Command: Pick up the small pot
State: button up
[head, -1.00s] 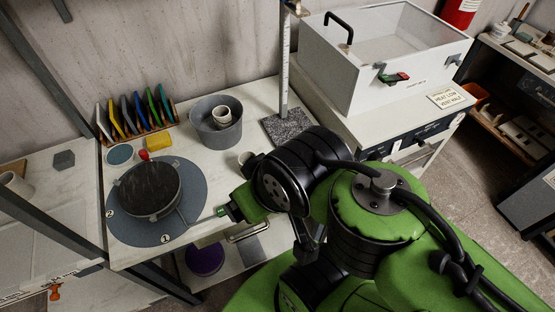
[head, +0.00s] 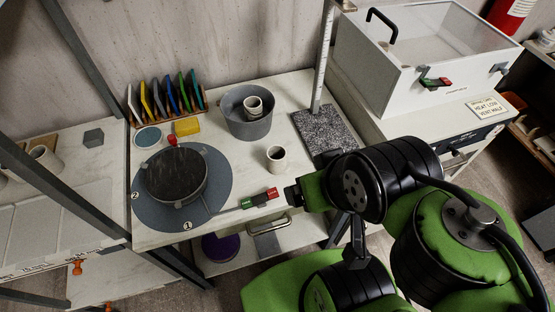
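A small off-white pot (head: 277,160) with a dark inside stands upright on the white bench, right of the turntable and in front of the grey tub. A similar small pot (head: 252,105) stands inside the grey tub (head: 236,122). I cannot tell which one the task means. My arm reaches in from the lower right. Its dark front end (head: 293,196) is to the right of and nearer than the pot on the bench, apart from it in the picture. No fingers can be made out, and I see nothing held there.
A grey disc (head: 223,168) carries a dark round pan (head: 175,175). A red and green handle (head: 260,198) lies at the bench's front edge. Coloured plates stand in a rack (head: 166,98) behind. A speckled slab (head: 322,131) with an upright ruler post is right of the pot.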

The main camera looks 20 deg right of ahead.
aim_at(276, 154)
jog(key=l+u, duration=0.15)
jog(key=u, duration=0.3)
jog(key=k+l+u, duration=0.1)
jog(key=u, duration=0.35)
jog(key=l+u, duration=0.15)
jog(key=u, duration=0.3)
jog(key=k+u, duration=0.15)
jog(key=u, duration=0.3)
jog(key=l+u, duration=0.1)
jog(key=u, duration=0.3)
jog(key=k+j, duration=0.05)
